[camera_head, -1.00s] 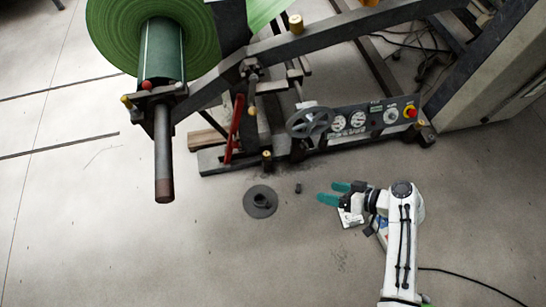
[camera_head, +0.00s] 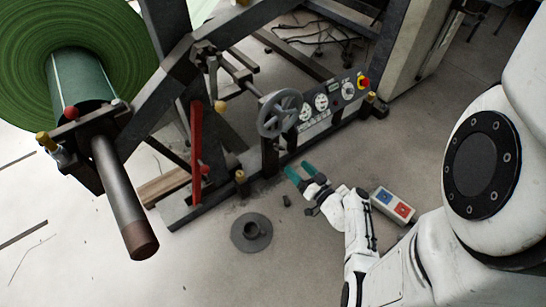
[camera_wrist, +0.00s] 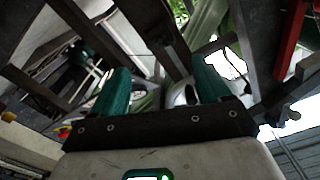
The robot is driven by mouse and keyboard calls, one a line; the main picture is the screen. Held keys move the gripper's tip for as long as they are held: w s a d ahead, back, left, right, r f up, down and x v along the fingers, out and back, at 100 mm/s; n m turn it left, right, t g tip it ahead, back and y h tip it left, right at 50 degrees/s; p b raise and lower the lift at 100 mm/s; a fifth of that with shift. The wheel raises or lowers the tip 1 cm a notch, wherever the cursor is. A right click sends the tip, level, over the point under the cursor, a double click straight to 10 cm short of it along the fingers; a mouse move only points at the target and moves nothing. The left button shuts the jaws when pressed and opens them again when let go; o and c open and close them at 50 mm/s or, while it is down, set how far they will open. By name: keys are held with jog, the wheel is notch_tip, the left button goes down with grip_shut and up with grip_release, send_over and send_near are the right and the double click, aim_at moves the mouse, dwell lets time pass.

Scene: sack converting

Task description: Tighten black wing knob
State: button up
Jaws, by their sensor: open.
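A small dark knob-like part (camera_head: 203,50) sits at the joint of the machine's dark frame in the head view; I cannot tell for sure that it is the black wing knob. My gripper (camera_head: 300,171) has two teal fingers, apart and empty. In the head view it shows low in front of the control panel, to the right of and below the dark part and well apart from it. In the wrist view the open fingers (camera_wrist: 160,92) point toward dark frame beams, with nothing between them. I cannot pick out the knob in that view.
A green roll (camera_head: 130,55) on a protruding shaft (camera_head: 118,190) stands at left. A handwheel (camera_head: 280,112) and control panel (camera_head: 325,105) are near my gripper. A grey flanged disc (camera_head: 251,232) and small dark piece (camera_head: 286,200) lie on the floor. The lower-left floor is clear.

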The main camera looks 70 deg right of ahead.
aim_at(278, 148)
jog(key=b+x, duration=0.2)
jog(key=x, duration=0.8)
jog(key=c, duration=1)
